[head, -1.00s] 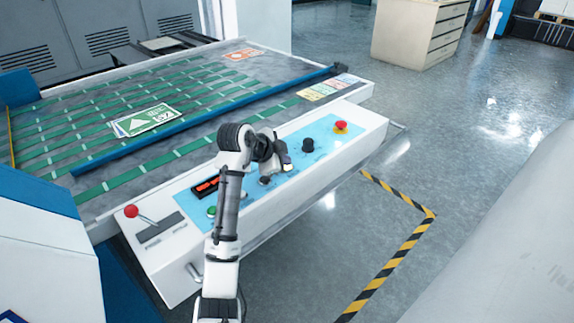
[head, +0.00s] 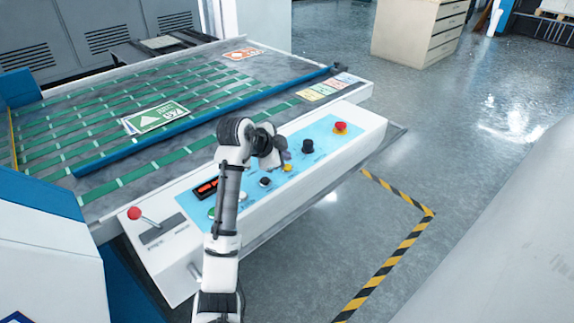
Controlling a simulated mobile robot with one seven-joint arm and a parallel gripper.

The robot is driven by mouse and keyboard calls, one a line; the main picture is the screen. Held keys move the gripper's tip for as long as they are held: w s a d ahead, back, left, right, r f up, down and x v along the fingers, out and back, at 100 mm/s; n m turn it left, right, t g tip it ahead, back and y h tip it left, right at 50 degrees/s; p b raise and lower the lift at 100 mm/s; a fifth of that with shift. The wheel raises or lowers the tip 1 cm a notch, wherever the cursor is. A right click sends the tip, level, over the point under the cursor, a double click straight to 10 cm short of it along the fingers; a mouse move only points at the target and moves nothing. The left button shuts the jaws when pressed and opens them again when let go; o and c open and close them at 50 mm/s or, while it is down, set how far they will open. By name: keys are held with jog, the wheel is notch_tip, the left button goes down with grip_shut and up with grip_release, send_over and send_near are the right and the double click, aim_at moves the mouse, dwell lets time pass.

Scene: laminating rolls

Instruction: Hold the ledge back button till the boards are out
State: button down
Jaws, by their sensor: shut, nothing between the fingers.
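My gripper (head: 282,158) is shut and empty over the blue control panel (head: 322,133). It is close to a yellow button (head: 287,168); I cannot tell whether it touches anything. A dark button with a pale ring (head: 265,182) sits to the left of the yellow one. Button labels are too small to read, so I cannot tell which is the ledge back button. Green and white boards (head: 156,117) lie stacked on the green belts of the table, behind a long blue bar (head: 150,150). My arm hides part of the panel.
The panel also carries a black knob (head: 307,146), a red stop button (head: 340,127), a red display (head: 205,188) and a green button (head: 211,213). A red-balled lever (head: 134,213) stands at the left. Open floor lies to the right, with striped tape (head: 395,262).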

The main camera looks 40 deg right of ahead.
aim_at(284, 169)
jog(key=shift+r+p, duration=1.5)
jog(key=shift+r, duration=0.8)
jog(key=shift+f, duration=0.1)
